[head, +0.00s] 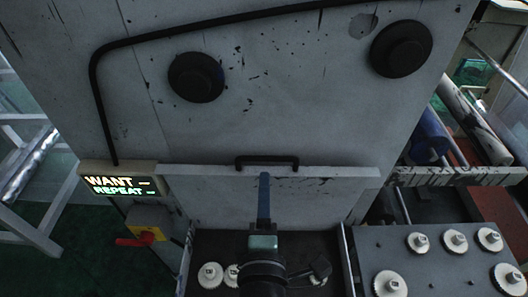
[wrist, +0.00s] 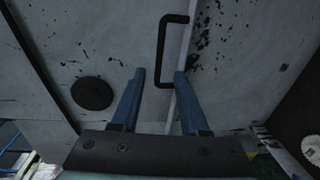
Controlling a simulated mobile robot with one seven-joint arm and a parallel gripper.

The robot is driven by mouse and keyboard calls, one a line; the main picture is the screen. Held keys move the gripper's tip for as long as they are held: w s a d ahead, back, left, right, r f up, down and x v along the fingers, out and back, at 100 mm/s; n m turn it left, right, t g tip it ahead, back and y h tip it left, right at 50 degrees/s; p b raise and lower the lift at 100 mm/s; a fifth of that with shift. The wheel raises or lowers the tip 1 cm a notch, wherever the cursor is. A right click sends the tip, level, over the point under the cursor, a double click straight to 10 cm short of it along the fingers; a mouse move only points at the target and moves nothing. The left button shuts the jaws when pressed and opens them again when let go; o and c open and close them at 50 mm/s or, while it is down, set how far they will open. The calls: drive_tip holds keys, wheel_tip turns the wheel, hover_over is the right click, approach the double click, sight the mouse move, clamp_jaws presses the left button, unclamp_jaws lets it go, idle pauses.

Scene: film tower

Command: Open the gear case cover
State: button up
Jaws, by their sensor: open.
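The gear case cover (head: 330,177) is a pale grey plate that appears raised, standing at the back of the gear case (head: 205,240). The case's dark inside and white gears (head: 210,275) show in front of it. A black bar handle (head: 266,158) is on the cover's top edge; it also shows in the wrist view (wrist: 163,50). My gripper (head: 264,178) is in front of the cover, just below the handle. In the wrist view my gripper (wrist: 159,75) is open, its blue fingers apart near the handle's end, with nothing held. Whether a finger touches the cover I cannot tell.
The grey machine wall (head: 290,90) with two black knobs (head: 196,77) rises behind. A lit sign (head: 118,184) and a yellow box with a red lever (head: 147,234) are at left. A plate with several white gears (head: 455,241) is at right.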

sight(265, 157)
drive_tip(key=w, duration=0.3)
drive_tip(key=w+p, duration=0.1)
drive_tip(key=w, duration=0.2)
drive_tip(key=w+f+p, duration=0.1)
drive_tip(key=w, duration=0.2)
drive_tip(key=shift+w, duration=0.1)
clamp_jaws()
idle(1.2)
